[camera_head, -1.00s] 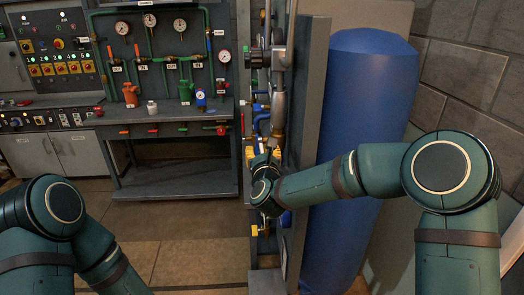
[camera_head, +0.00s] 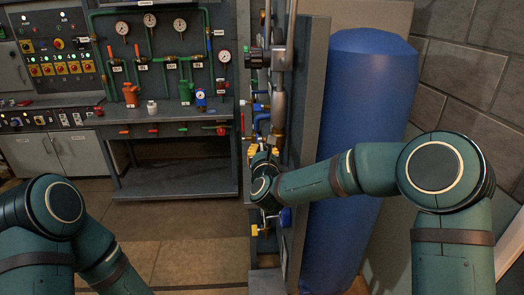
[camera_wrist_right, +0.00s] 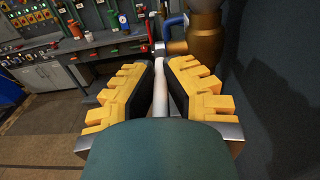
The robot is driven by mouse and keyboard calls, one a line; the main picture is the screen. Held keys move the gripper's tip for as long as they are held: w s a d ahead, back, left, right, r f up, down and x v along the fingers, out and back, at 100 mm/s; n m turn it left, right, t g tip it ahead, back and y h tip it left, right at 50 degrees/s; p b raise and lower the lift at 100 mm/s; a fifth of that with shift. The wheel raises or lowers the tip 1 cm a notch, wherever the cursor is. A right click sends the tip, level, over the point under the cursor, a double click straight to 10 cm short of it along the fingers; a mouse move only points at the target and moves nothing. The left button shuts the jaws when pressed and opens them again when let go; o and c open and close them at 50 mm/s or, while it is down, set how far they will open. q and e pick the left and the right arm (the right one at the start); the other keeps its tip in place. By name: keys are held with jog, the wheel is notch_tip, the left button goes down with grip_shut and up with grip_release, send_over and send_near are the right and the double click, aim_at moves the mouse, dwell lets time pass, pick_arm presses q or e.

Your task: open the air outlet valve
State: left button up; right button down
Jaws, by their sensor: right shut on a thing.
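My right gripper (camera_head: 263,153) is at the narrow pipe panel left of the blue tank. In the right wrist view, its yellow fingers (camera_wrist_right: 160,78) are shut on a pale lever (camera_wrist_right: 160,92), which runs lengthwise between the dark pads. The lever's far end is near a brass valve body (camera_wrist_right: 206,38) and a blue bent pipe (camera_wrist_right: 172,21). I cannot read a label that names this as the air outlet valve. My wrist hides part of the panel in the head view. Only my left arm's links show at lower left; its gripper is out of view.
The tall blue tank (camera_head: 362,130) stands right of the grey panel edge (camera_head: 308,110). A workbench (camera_head: 175,112) with gauges and small valves stands at the back left. Floor (camera_head: 180,225) is clear in front of it. A block wall (camera_head: 475,75) is at right.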

aim_at(261, 146)
jog(key=shift+r, duration=0.2)
jog(key=shift+w+r+g+p, duration=0.1)
jog(key=shift+r+g+p, duration=0.45)
jog(key=shift+p, duration=0.45)
jog(key=r+g+p, duration=0.1)
jog(key=p, duration=0.2)
jog(key=shift+w+r+g, duration=0.1)
jog(key=shift+w+g, duration=0.05)
jog(key=shift+g, duration=0.2)
jog(key=g+p, duration=0.1)
jog(key=p, duration=0.2)
jog(key=r+g+p, duration=0.1)
jog(key=p, duration=0.2)
jog(key=shift+w+r+p, duration=0.25)
jog(key=shift+w+p, duration=0.1)
jog(key=p, duration=0.2)
jog(key=g+p, duration=0.1)
jog(key=p, duration=0.1)
jog(key=shift+w+r+g, duration=0.25)
jog(key=shift+g, duration=0.05)
jog(key=shift+w+g+p, duration=0.15)
jog(key=shift+g+p, duration=0.15)
jog(key=shift+p, duration=0.9)
jog(key=shift+f, duration=0.1)
